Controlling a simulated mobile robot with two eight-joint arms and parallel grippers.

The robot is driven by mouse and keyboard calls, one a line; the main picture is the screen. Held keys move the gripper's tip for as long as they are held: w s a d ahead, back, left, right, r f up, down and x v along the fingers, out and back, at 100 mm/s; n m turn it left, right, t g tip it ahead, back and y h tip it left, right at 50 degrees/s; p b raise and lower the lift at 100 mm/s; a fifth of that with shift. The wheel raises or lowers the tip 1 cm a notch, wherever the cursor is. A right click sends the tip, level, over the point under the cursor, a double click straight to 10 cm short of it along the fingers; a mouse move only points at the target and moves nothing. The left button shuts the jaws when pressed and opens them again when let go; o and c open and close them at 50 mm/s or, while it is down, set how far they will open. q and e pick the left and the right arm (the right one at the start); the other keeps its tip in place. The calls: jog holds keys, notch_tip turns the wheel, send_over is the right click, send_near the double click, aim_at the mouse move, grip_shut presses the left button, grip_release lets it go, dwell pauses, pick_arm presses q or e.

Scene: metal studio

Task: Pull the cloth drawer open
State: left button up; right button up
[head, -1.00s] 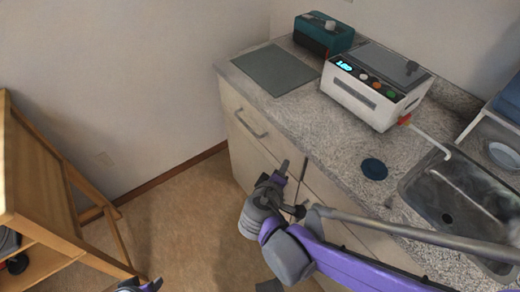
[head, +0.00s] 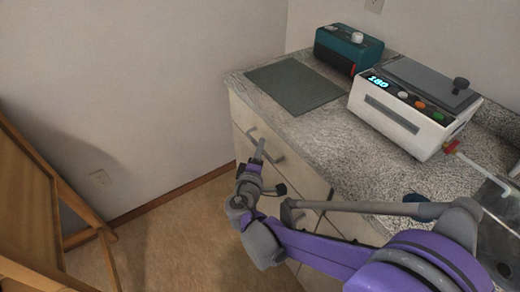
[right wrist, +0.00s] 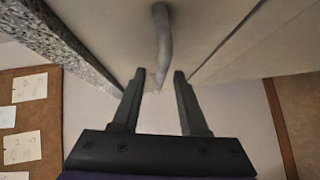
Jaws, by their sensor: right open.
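The cloth drawer (head: 300,172) is the pale top drawer at the left end of the counter; its front looks flush, so it looks shut. Its grey bar handle (head: 277,154) is partly covered by my right gripper (head: 260,148) in the head view. In the right wrist view the handle (right wrist: 163,35) runs down the picture, and its end lies between the two fingertips of my right gripper (right wrist: 160,75). The fingers are apart, with a gap on both sides of the bar. I cannot tell how deep the bar sits between them. My left gripper is out of view.
Above the drawer, the granite counter (head: 335,125) holds a dark mat (head: 293,85), a teal device (head: 347,48) and a white machine (head: 410,105). A wooden frame (head: 50,215) stands at the left. The floor (head: 185,235) before the drawer is clear.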

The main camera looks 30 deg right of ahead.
jog(key=shift+w+d+f, duration=0.1)
jog(key=shift+w+d, duration=0.3)
jog(key=shift+w, duration=0.15)
grip_shut()
dwell(1.1)
